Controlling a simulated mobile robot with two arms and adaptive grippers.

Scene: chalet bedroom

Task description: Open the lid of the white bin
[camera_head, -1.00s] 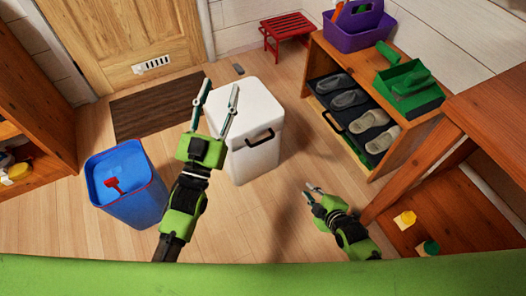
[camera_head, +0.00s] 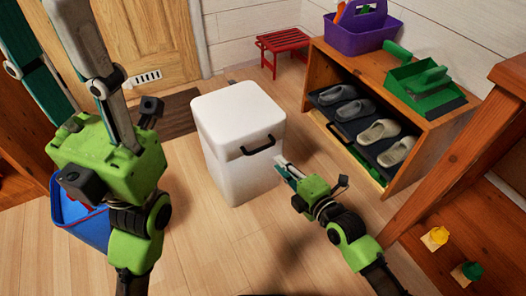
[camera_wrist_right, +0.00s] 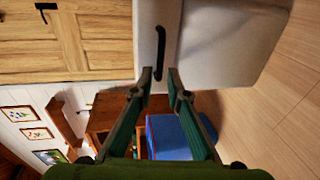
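The white bin (camera_head: 232,170) stands upright on the floor, its lid (camera_head: 237,108) shut. A black handle (camera_head: 258,146) is on its front, just below the lid's edge; it also shows in the right wrist view (camera_wrist_right: 160,54). My right gripper (camera_head: 281,164) is just in front of the bin, slightly below and right of the handle. In the right wrist view its fingers (camera_wrist_right: 160,76) are apart with nothing between them, and the handle lies just beyond the tips. My left gripper (camera_head: 48,20) is raised at the left, close to the head camera, its fingers spread and empty.
A blue bin (camera_head: 75,215) is left of the white bin, partly hidden by my left arm. A shoe shelf (camera_head: 400,170) with slippers and a purple caddy (camera_head: 362,30) stands right. A red stool (camera_head: 282,42) is behind. Floor in front of the white bin is clear.

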